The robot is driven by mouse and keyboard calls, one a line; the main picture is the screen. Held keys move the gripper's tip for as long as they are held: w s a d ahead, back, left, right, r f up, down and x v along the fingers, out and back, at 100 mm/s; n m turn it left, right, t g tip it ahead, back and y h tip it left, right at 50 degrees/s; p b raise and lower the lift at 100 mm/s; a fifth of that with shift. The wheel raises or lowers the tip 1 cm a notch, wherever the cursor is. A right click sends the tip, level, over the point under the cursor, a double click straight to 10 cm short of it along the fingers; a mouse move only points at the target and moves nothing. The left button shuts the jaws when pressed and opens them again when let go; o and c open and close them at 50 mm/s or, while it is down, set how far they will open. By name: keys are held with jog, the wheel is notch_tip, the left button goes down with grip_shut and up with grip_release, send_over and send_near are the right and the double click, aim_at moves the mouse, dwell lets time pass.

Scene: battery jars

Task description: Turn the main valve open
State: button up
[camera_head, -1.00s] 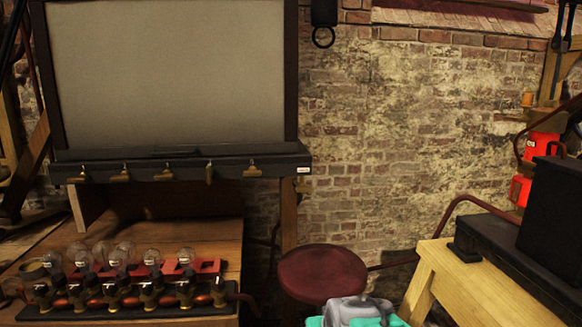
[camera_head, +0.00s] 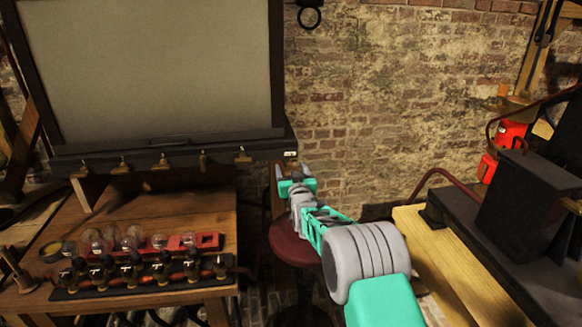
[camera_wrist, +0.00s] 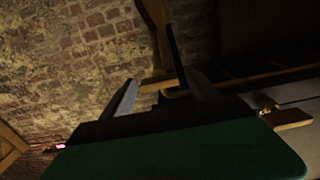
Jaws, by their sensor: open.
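My gripper (camera_head: 294,172) is at the end of my raised arm, just right of the lower right corner of the big grey panel. It is open, with nothing between its fingers; the wrist view shows the two dark fingers (camera_wrist: 152,56) spread apart against brick wall. A row of small valve-like brass and dark fittings (camera_head: 132,272), joined by reddish pipe pieces, stands on the wooden bench at lower left, well left of and below my gripper. Which one is the main valve, I cannot tell.
Glass jars (camera_head: 130,238) stand behind the fittings. The grey panel (camera_head: 150,70) has a dark ledge with several brass clips (camera_head: 243,156). A red round stool (camera_head: 284,242) is below my gripper. A yellow wooden bench (camera_head: 470,270) with a black box (camera_head: 525,205) is at right.

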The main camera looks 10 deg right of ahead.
jog(key=shift+w, duration=0.2)
jog(key=shift+c, duration=0.4)
jog(key=c, duration=1.3)
